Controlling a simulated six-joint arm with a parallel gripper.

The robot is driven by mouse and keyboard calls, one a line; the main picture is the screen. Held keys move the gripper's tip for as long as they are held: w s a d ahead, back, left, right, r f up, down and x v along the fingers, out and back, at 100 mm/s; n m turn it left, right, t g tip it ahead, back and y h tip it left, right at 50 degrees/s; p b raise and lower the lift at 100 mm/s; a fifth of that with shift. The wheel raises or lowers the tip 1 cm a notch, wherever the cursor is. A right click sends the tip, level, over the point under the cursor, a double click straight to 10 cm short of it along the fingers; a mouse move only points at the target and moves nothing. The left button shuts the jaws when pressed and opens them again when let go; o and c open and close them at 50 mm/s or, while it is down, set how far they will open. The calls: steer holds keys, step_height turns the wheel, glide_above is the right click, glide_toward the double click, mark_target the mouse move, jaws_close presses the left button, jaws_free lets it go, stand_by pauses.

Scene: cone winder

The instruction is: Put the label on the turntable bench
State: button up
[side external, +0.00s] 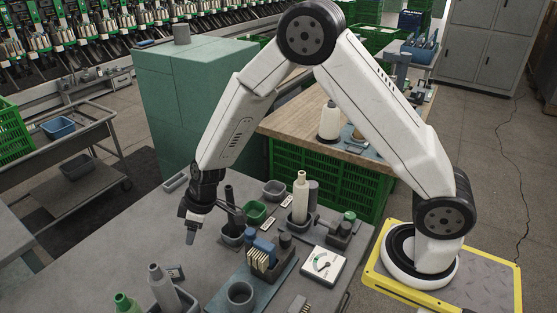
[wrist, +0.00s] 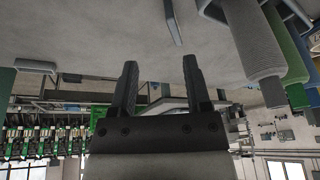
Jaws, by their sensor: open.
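My gripper (side external: 191,229) hangs over the left part of the grey table (side external: 130,237), fingers pointing down. In the wrist view the two fingers of my gripper (wrist: 159,68) are apart with nothing between them. I cannot single out the label with certainty. Small pale tags show on the table, one by the green bin (side external: 287,202) and one at the front edge (side external: 298,304); they are too small to read. I cannot tell for certain which surface is the turntable bench. A wooden-topped bench (side external: 285,121) stands behind the table and carries a white cone (side external: 329,121).
Grey (side external: 162,284) and green (side external: 126,303) cones stand at the table's front left. The table's left part is mostly clear.

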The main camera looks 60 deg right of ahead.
mark_target(166, 268)
steer(key=w+a+f, duration=0.1)
steer(key=f, duration=0.1)
steer(key=w+a+f+n, duration=0.1)
steer(key=a+f, duration=0.1)
steer(key=w+a+f+n, duration=0.1)
steer(key=w+a+f, duration=0.1)
steer(key=shift+w+a+f+y, duration=0.1)
steer(key=shift+a+f+y, duration=0.05)
steer(key=shift+f+y, duration=0.25)
steer(key=shift+f, duration=0.1)
steer(key=shift+x, duration=1.2)
steer(key=shift+x, duration=2.6)
steer(key=shift+w, duration=0.15)
jaws_close()
